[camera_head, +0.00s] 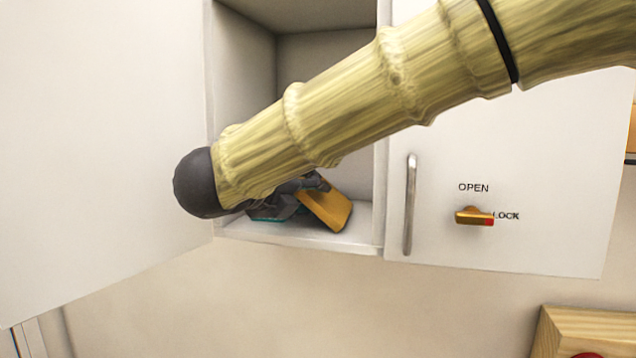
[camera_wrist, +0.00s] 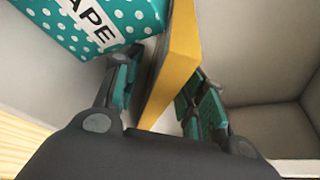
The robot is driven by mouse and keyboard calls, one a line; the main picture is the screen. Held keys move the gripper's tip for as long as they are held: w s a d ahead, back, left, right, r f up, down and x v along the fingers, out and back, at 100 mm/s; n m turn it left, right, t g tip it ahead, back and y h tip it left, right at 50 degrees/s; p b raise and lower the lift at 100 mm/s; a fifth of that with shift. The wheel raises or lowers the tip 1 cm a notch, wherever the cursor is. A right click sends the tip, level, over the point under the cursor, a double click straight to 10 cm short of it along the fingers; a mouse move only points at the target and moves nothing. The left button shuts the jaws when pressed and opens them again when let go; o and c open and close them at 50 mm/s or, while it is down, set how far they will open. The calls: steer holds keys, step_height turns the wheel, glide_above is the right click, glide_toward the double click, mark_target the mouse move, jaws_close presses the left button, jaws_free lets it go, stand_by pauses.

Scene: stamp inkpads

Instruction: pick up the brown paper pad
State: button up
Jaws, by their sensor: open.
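The brown paper pad (camera_head: 326,208), orange-brown on its broad face, stands tilted on the cabinet floor in the head view. In the wrist view the pad (camera_wrist: 182,60) shows a yellow-orange face and a dark grey side. My gripper (camera_wrist: 163,82) is open, with one teal-padded finger on each side of the pad. I cannot tell whether either finger touches it. In the head view my gripper (camera_head: 300,188) is inside the cabinet, mostly hidden behind my arm, and its fingers overlap the pad's upper part.
A teal box with white dots (camera_wrist: 95,25) and the letters "APE" is close to the left finger. The open cabinet (camera_head: 300,236) has side walls close around. Its door (camera_head: 100,150) is swung open at left. A closed door (camera_head: 520,180) with handle and lock knob is at right.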

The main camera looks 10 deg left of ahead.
steer(key=shift+p+x, duration=0.3)
steer(key=shift+x, duration=0.6)
jaws_close()
